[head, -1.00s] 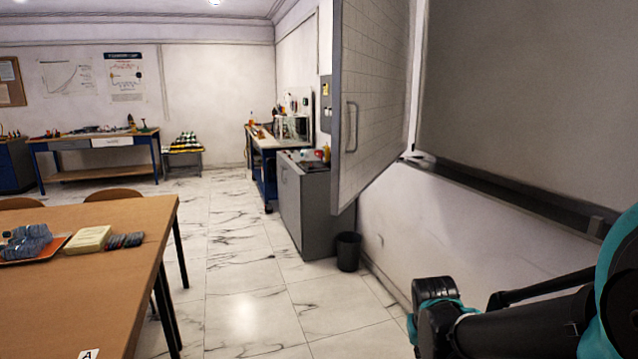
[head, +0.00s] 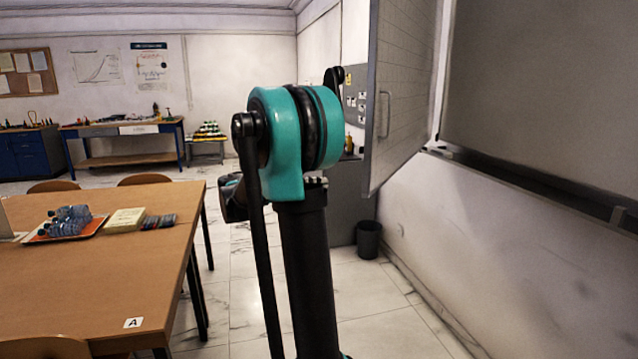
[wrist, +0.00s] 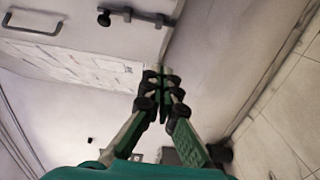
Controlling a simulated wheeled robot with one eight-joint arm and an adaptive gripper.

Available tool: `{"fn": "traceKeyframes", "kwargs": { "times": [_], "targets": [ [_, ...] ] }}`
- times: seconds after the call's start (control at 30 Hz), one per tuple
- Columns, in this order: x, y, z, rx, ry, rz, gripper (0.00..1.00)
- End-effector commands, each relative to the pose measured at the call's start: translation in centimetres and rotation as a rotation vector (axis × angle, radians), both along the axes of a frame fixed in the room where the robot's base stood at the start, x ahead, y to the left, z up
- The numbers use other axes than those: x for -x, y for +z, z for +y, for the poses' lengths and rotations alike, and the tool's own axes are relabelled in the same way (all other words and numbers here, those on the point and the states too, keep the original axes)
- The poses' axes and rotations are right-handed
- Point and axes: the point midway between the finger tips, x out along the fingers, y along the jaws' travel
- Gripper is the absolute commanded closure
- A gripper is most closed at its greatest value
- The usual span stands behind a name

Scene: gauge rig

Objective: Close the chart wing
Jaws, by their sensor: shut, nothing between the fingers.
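The chart wing (head: 408,85) is a tall pale panel with a faint grid and a grey edge. It stands out from the right wall at an angle, beside the large grey board (head: 545,95). Its bar handle (head: 385,115) shows near its left edge in the head view. My arm stands upright left of the wing in that view and hides my gripper there. In the wrist view my gripper (wrist: 160,76) is shut and empty. A bar handle (wrist: 32,22) on a pale surface shows at the upper left there, apart from the fingers.
A brown table (head: 165,265) with a tray (head: 50,238) stands at the left, with chairs around it. A grey cabinet (head: 350,200) and a black bin (head: 368,240) stand below and beyond the wing.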

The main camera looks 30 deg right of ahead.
Motion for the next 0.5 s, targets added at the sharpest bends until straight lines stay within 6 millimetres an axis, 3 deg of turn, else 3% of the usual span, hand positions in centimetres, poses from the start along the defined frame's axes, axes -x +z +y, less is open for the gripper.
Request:
{"fn": "traceKeyframes", "kwargs": {
  "times": [0.23,0.5],
  "targets": [
    [0.4,0.4,-2.0,0.016,-0.009,0.000,1.00],
    [1.7,0.4,-7.1,0.015,-0.009,0.001,1.00]
  ]
}}
